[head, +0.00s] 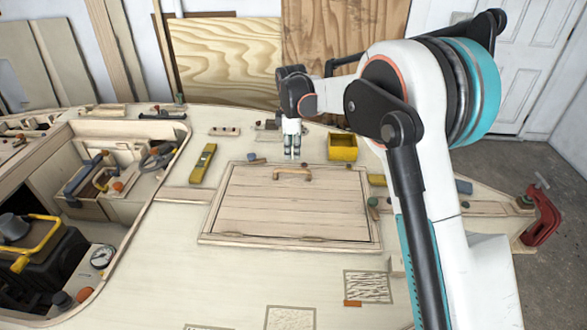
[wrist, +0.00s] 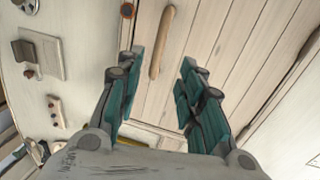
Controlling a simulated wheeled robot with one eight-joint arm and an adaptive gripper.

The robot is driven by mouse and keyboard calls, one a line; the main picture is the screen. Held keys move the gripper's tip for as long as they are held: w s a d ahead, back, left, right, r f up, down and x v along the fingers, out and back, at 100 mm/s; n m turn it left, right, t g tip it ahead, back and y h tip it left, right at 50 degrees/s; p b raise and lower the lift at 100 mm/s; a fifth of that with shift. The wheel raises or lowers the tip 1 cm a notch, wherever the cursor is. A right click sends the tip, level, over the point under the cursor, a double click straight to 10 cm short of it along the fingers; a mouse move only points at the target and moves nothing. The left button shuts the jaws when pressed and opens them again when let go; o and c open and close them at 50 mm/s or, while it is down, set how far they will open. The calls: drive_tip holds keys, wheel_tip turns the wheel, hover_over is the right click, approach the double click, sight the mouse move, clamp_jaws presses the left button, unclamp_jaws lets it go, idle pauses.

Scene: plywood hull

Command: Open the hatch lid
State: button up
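The hatch lid (head: 285,207) is a pale planked wooden panel lying flat in its frame on the deck. It looks closed. A light wooden handle (head: 296,171) sits near its far edge. My gripper (head: 292,154) points down just beyond the handle, close to the lid's far edge. In the wrist view my gripper (wrist: 162,58) has its teal fingers apart with nothing between them. The handle (wrist: 162,42) shows ahead, in line with the gap between the fingertips. The lid's planks (wrist: 205,55) fill much of that view. I cannot tell the exact height of the fingertips.
A yellow open box (head: 343,148) stands right of the gripper. A yellow level (head: 203,164) lies left of the lid. A red clamp (head: 541,218) grips the deck's right edge. An open cockpit with tools lies at left. The deck in front of the lid is mostly clear.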

sight(294, 170)
drive_tip(key=f+b, duration=0.1)
drive_tip(key=f, duration=0.2)
drive_tip(key=w+f+b, duration=0.1)
drive_tip(key=f, duration=0.2)
drive_tip(key=w+f+b, duration=0.1)
drive_tip(key=f, duration=0.3)
clamp_jaws()
